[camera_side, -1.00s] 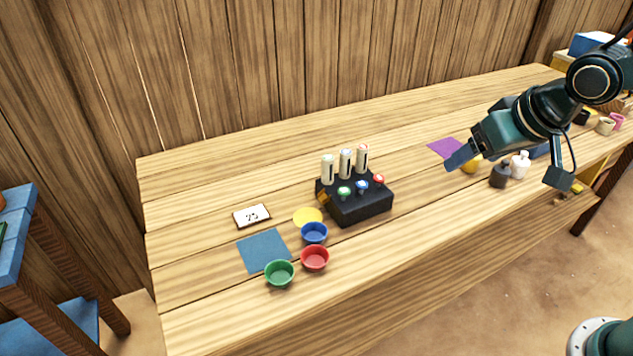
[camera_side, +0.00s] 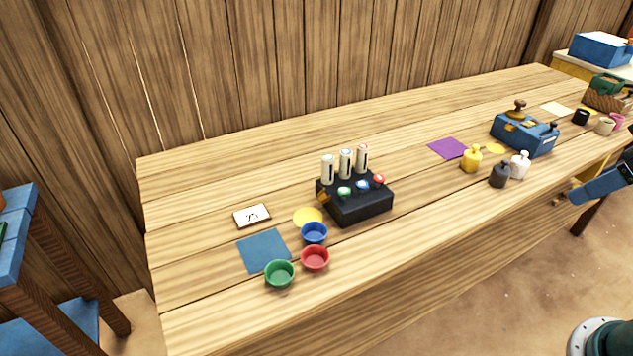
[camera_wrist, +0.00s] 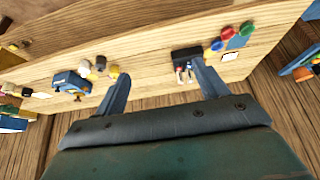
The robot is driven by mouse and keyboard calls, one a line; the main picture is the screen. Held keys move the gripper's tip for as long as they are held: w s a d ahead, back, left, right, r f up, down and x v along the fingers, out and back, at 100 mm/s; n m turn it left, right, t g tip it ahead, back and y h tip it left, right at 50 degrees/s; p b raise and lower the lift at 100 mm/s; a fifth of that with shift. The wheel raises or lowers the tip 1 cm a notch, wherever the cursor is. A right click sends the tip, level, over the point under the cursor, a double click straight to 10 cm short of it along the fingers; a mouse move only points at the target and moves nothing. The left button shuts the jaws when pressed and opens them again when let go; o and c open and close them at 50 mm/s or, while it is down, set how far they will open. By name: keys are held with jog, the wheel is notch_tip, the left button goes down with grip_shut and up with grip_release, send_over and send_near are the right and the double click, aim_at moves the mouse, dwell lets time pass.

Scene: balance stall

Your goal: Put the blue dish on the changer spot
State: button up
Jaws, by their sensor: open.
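The blue dish (camera_side: 314,233) stands upright on the table, just in front of a round yellow spot (camera_side: 307,216), which it seems partly to overlap or hide. The spot lies left of a black box (camera_side: 360,207) with three pale tubes and coloured buttons, probably the changer. In the wrist view the blue dish (camera_wrist: 215,45) is small and far off. My gripper (camera_wrist: 163,88) is open and empty, well away from the dishes. In the side view only part of my gripper (camera_side: 600,186) shows, at the right edge beyond the table front.
A red dish (camera_side: 315,258) and a green dish (camera_side: 280,273) stand near the blue one. A blue mat (camera_side: 262,250) and a number card (camera_side: 252,215) lie to the left. A blue device (camera_side: 524,134), several small weights and a purple mat (camera_side: 448,148) are farther right.

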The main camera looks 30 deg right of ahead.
jog(key=c, duration=0.5)
jog(key=shift+w+n, duration=0.3)
jog(key=shift+w, duration=0.2)
jog(key=c, duration=0.8)
jog(key=w+a+n, duration=0.1)
jog(key=w+n, duration=0.1)
jog(key=w, duration=0.1)
jog(key=w+a+n, duration=0.1)
jog(key=w+n, duration=0.2)
jog(key=w, duration=0.1)
jog(key=w+a+f+n, duration=0.1)
jog(key=w+n, duration=0.1)
jog(key=w, duration=0.1)
jog(key=shift+w+n, duration=0.3)
jog(key=shift+w, duration=0.1)
grip_shut()
jog(key=w+a+f+n+h, duration=0.1)
jog(key=w+a+f+n, duration=0.45)
jog(key=w+n, duration=0.3)
jog(key=w+a+f+n+t, duration=0.1)
jog(key=w+a+f+n, duration=0.1)
jog(key=a+f+n, duration=0.3)
jog(key=w+a+f+n+t, duration=0.1)
jog(key=w+a+f+n, duration=0.2)
jog(key=a+f+n, duration=0.3)
jog(key=w+a+f+n+t+h, duration=0.1)
jog(key=w+a+f+n, duration=0.2)
jog(key=a+f+n, duration=0.2)
jog(key=shift+a+f, duration=0.25)
jog(key=shift+a, duration=0.45)
